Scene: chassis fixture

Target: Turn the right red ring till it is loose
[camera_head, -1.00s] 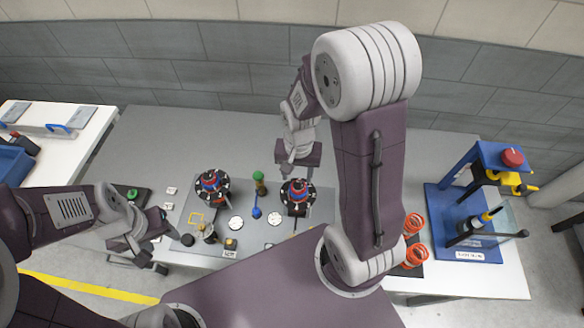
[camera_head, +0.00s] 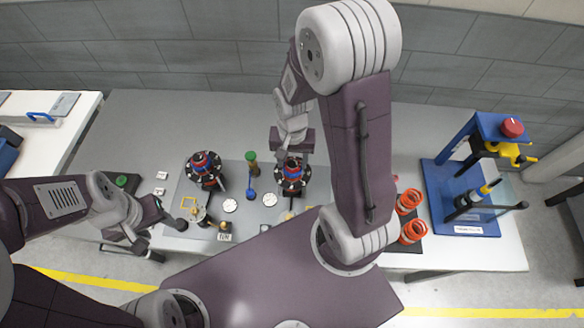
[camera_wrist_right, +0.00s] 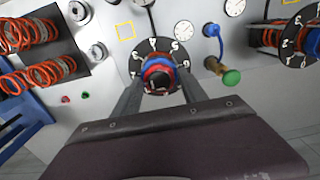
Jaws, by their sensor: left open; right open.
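The right red ring (camera_head: 291,172) sits with blue parts on top of a round black dial (camera_head: 291,188) with white marks, on the right of the grey panel. In the right wrist view the red and blue stack (camera_wrist_right: 159,72) stands between the two fingers of my right gripper (camera_wrist_right: 160,92). The fingers are apart, one on each side; I cannot tell whether they touch it. In the head view my right gripper (camera_head: 291,155) is just behind the dial. My left gripper (camera_head: 150,238) is open and empty by the front left table edge.
A similar red and blue dial (camera_head: 204,165) stands on the left of the panel. Between them are a green-topped peg (camera_head: 251,160), a blue knob (camera_head: 251,193) and white gauges (camera_head: 230,206). Orange coils (camera_head: 411,215) and a blue press stand (camera_head: 462,195) are at the right.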

